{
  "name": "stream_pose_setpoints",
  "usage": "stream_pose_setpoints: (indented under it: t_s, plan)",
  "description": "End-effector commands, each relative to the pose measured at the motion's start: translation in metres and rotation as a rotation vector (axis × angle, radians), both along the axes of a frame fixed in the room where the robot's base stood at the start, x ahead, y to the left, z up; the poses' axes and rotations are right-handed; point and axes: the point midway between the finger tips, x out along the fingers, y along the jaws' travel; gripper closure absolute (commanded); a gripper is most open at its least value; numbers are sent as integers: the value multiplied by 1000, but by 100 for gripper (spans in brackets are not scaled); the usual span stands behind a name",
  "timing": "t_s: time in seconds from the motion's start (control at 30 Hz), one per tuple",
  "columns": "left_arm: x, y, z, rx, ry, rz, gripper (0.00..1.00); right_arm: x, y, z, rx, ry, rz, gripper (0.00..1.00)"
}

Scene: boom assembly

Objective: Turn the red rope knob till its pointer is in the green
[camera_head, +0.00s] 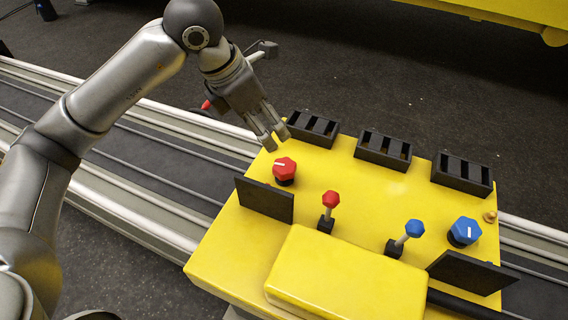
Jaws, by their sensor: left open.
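The red knob (285,169) sits at the upper left of the yellow console (225,243), with a white pointer mark on its top that points to the left. No green zone can be made out around it. My left gripper (273,144) is open, its fingers pointing down just behind and slightly left of the red knob. I see no contact between the fingers and the knob. My right gripper is not in view.
A red lever (329,205), a blue lever (408,235) and a blue knob (464,232) stand on the console. Black slotted boxes (384,149) line its back edge. A black upright plate (264,199) stands just in front of the red knob.

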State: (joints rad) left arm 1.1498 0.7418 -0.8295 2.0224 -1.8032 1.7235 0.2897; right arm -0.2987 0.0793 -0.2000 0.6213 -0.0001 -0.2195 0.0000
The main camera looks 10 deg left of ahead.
Motion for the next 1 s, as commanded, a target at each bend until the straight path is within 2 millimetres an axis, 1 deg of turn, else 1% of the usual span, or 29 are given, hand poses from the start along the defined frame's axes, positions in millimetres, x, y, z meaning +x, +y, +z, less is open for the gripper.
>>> stream_pose_setpoints:
  t_s: [0.03,0.1,0.23,0.4,0.57,0.67,1.0]
  plan:
    - [0,0,-12,0,0,0,27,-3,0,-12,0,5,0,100]
    - [0,0,-20,0,0,0,27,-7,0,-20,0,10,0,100]
    - [0,0,-37,0,0,0,27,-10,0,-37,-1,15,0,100]
    - [0,0,-50,-1,-1,0,27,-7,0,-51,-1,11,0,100]
    - [2,-2,-56,0,1,0,27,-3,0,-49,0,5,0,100]
    - [4,-5,-66,0,4,0,27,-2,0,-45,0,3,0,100]
    - [21,-23,-124,-1,5,-1,27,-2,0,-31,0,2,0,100]
